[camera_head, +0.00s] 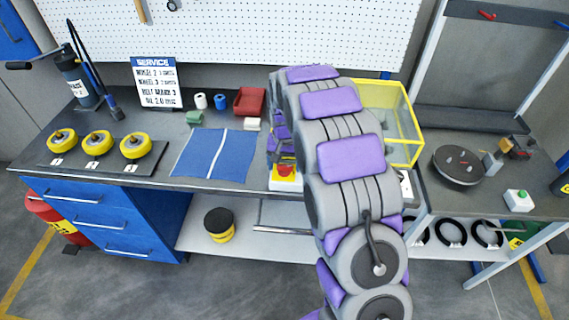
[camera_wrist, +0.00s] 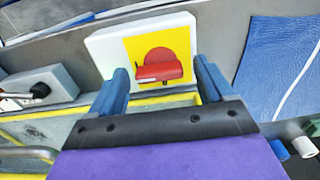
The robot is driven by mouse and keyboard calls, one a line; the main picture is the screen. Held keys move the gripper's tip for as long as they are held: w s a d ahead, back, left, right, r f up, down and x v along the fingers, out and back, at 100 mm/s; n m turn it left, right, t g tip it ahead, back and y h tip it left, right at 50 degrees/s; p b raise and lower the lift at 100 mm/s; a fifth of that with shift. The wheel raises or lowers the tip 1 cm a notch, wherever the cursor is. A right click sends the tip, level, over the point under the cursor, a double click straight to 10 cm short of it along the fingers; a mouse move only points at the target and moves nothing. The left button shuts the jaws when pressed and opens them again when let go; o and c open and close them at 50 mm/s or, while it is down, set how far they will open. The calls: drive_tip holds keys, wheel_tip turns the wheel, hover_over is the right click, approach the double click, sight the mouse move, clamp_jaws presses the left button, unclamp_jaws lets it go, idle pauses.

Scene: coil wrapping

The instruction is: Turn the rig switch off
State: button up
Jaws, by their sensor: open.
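The rig switch (camera_wrist: 158,60) is a white box with a yellow plate, a round red disc and a raised red bar. In the wrist view the bar lies roughly crosswise. In the head view the switch (camera_head: 285,176) sits at the bench front, partly hidden by my arm. My gripper (camera_wrist: 161,70) is open, its two blue fingers apart, one toward each side of the red bar. Nothing is held between them. Whether a finger touches the switch I cannot tell. In the head view my gripper is mostly hidden behind my arm.
A grey box with a black knob (camera_wrist: 38,88) is left of the switch in the wrist view. A blue mat (camera_head: 213,155) lies beside the switch. A yellow-edged clear enclosure (camera_head: 408,120) stands behind my arm. Yellow wheels (camera_head: 97,143) and a red bin (camera_head: 249,101) are farther left.

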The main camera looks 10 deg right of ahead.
drive_tip(key=c, duration=1)
drive_tip(key=shift+c, duration=0.2)
drive_tip(key=shift+r, duration=0.1)
drive_tip(key=n+p, duration=0.3)
drive_tip(key=n, duration=0.1)
drive_tip(key=shift+r, duration=0.1)
drive_tip(key=n+p, duration=0.2)
drive_tip(key=n, duration=0.2)
drive_tip(key=shift+p, duration=0.4)
drive_tip(key=n+p, duration=0.2)
drive_tip(key=n, duration=0.3)
drive_tip(key=shift+w, duration=0.1)
drive_tip(key=n+p, duration=0.1)
drive_tip(key=n, duration=0.3)
drive_tip(key=shift+a+n, duration=0.1)
drive_tip(key=shift+n, duration=0.3)
drive_tip(key=shift+w, duration=0.1)
